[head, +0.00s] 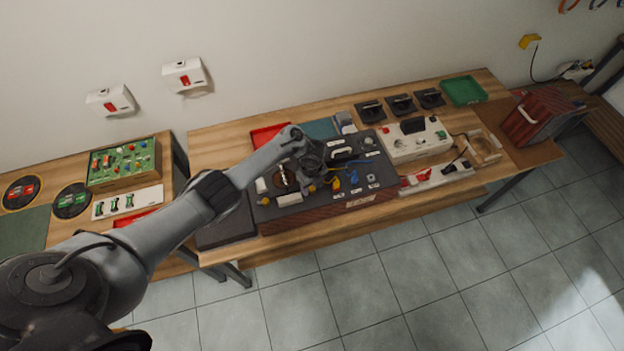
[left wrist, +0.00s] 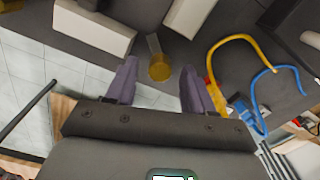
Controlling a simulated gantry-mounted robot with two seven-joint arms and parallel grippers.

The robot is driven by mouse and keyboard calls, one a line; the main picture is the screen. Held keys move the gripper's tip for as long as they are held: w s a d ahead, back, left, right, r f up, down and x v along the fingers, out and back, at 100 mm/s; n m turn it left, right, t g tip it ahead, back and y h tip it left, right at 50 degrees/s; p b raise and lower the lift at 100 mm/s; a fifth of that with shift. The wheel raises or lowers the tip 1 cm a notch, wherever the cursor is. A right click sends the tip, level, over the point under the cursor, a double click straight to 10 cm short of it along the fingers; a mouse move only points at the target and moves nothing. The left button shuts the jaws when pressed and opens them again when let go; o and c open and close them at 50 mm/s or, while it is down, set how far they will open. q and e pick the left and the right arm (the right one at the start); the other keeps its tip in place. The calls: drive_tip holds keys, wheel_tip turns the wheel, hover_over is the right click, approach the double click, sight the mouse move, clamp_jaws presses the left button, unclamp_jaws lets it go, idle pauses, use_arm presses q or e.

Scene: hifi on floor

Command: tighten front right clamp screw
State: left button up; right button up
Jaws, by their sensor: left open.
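A yellow-brass clamp screw (left wrist: 160,69) with a round head and a grey shank shows in the left wrist view, close to a white block (left wrist: 95,24). In the head view a small yellow spot (head: 311,188) near the front edge of the dark board (head: 372,181) appears to be this screw. My left gripper (left wrist: 159,66) is open, with one finger on each side of the screw head in the picture. I cannot tell whether the fingers touch it or how far above it they are. In the head view my left gripper (head: 313,172) hangs over the board and hides part of it. My right gripper is not in view.
Yellow (left wrist: 240,38) and blue (left wrist: 275,75) cables loop up close to the right finger in the wrist view. A second white block (left wrist: 190,14) stands beyond the screw. A white-topped control box (head: 415,140) stands right of the board. Tiled floor lies open in front.

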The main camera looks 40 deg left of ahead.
sight(311, 188)
use_arm(q)
wheel_tip(311, 188, up, 10)
drive_tip(key=p, duration=0.2)
drive_tip(key=shift+r, duration=0.25)
idle(0.3)
drive_tip(key=s+d+f+g+p, duration=0.1)
drive_tip(key=s+d+f+g, duration=0.25)
drive_tip(key=s+f, duration=1)
drive_tip(key=s+d+f+n+t+h+p, duration=0.1)
drive_tip(key=s+d+f+n+t, duration=0.1)
drive_tip(key=s+d, duration=1.15)
drive_tip(key=s+d+r+n+t+p, duration=0.1)
drive_tip(key=s+r+n+t, duration=0.1)
drive_tip(key=s+r+n, duration=0.45)
drive_tip(key=w+a+r+n+t, duration=0.1)
drive_tip(key=w+a+r+n, duration=0.1)
drive_tip(key=r, duration=0.5)
drive_tip(key=w+a+r+n+t, duration=0.1)
drive_tip(key=w+r+n, duration=0.1)
drive_tip(key=r+n, duration=0.3)
drive_tip(key=w+a+r+n+t, duration=0.1)
drive_tip(key=w+a+r+n, duration=0.1)
drive_tip(key=r, duration=0.7)
drive_tip(key=shift+a+n+y, duration=0.3)
drive_tip(key=shift+n+y, duration=0.1)
drive_tip(key=shift+n, duration=0.35)
